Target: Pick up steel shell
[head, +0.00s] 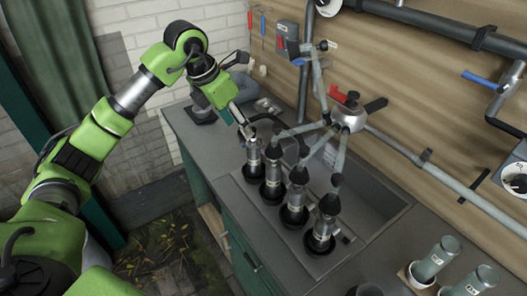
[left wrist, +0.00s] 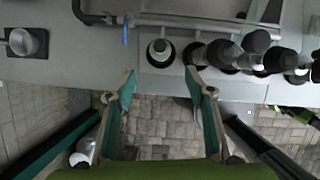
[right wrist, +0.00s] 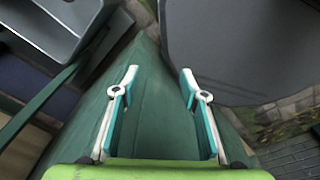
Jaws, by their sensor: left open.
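In the left wrist view, a single shell (left wrist: 160,51) shows from above, ahead of the gap between the open fingertips (left wrist: 160,79); nothing is between the fingers. My right gripper (right wrist: 160,77) is open and empty in the right wrist view, away from the shells; it is not in the head view.
A claw piece (head: 350,116) with grey tubes hangs over the shell row. Labelled grey cylinders (head: 436,258) stand at the right. Pipes (head: 440,24) run along the wooden wall. A metal cup (left wrist: 24,42) sits at the left.

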